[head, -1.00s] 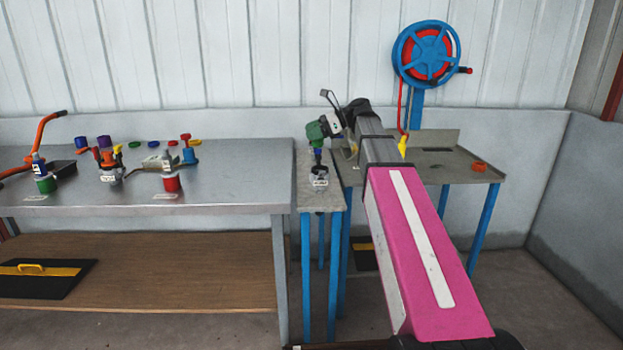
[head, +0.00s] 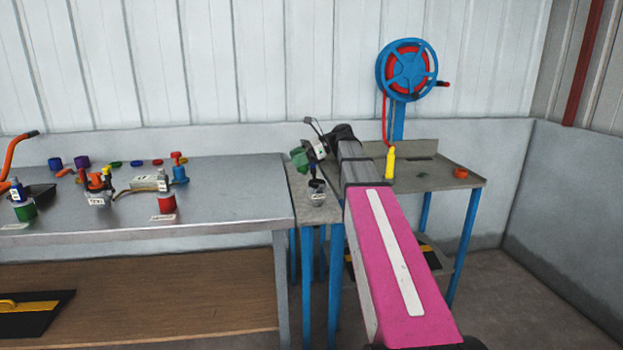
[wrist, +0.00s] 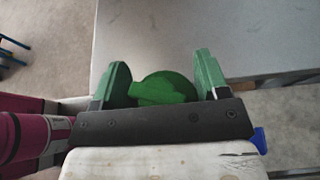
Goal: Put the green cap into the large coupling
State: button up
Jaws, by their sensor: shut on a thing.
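In the wrist view, my gripper (wrist: 162,75) has its two green fingers on either side of the green cap (wrist: 168,88), which has a raised bar, and is shut on it. In the head view, my gripper (head: 300,158) is above the left side of the narrow stand; the cap cannot be told apart from the green fingers there. A small dark fitting (head: 316,186) with a white label stands on the stand just below and right of it. An orange coupling (head: 97,181) stands on the steel bench. I cannot tell which of these is the large coupling.
A blue handwheel (head: 407,70), a yellow bottle (head: 390,163) and an orange ring (head: 460,172) are to the right.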

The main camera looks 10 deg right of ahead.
jog(key=shift+d+f, duration=0.85)
jog(key=shift+f, duration=0.35)
jog(key=shift+d+f, duration=0.8)
jog(key=shift+f, duration=0.35)
jog(key=shift+d+f, duration=0.85)
jog(key=shift+f, duration=0.35)
jog(key=shift+f, duration=0.25)
jog(key=o, duration=0.7)
jog(key=shift+w+d+r, duration=0.1)
jog(key=shift+d+r, duration=0.2)
jog(key=shift+r, duration=0.1)
jog(key=v, duration=1.1)
jog(key=shift+d, duration=0.2)
